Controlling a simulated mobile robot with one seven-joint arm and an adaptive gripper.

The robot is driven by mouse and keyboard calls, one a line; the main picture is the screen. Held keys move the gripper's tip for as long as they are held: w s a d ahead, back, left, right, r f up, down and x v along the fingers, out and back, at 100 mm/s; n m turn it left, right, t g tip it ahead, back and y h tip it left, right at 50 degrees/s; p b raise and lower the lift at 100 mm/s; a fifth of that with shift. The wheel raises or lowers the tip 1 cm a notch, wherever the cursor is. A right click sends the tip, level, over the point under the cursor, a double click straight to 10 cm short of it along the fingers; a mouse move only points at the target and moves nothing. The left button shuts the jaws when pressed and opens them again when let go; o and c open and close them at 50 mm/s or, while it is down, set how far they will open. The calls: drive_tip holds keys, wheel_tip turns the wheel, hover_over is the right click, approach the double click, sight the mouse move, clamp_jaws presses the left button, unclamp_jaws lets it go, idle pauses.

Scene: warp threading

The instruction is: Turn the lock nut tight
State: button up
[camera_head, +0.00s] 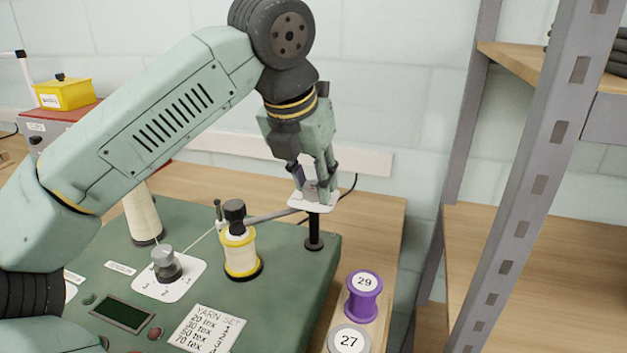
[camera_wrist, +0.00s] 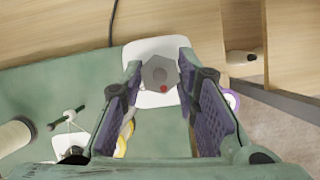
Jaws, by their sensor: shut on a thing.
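The lock nut (camera_wrist: 158,72) is a grey hexagonal piece with a red dot, seen from above in the wrist view. It sits over a white plate (camera_wrist: 140,104) at the far right corner of the green machine. In the head view the nut (camera_head: 311,188) is partly hidden by the fingers.
A yellow-ended yarn spool (camera_head: 240,252) with a black knob stands left of the post. A numbered selector dial (camera_head: 166,265) is farther left. Purple spool 29 (camera_head: 364,296) and spool 27 (camera_head: 349,340) stand on the wooden bench at right. A grey metal rack (camera_head: 535,185) rises beyond.

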drive_tip(key=m+h+p, duration=0.1)
drive_tip(key=m, duration=0.2)
drive_tip(key=m+g+h, duration=0.1)
drive_tip(key=m, duration=0.2)
drive_tip(key=shift+w+a+r+g+p, duration=0.1)
drive_tip(key=shift+w+g+p, duration=0.05)
drive_tip(key=shift+g+p, duration=0.2)
drive_tip(key=m+g+p, duration=0.1)
drive_tip(key=m, duration=0.2)
drive_tip(key=shift+w+m, duration=0.1)
drive_tip(key=shift+m, duration=0.3)
drive_tip(key=shift+m+g+h+p, duration=0.3)
drive_tip(key=shift+m+g+p, duration=0.45)
drive_tip(key=shift+m, duration=0.85)
drive_tip(key=o, duration=1.2)
drive_tip(key=shift+c, duration=0.2)
drive_tip(key=v, duration=1.2)
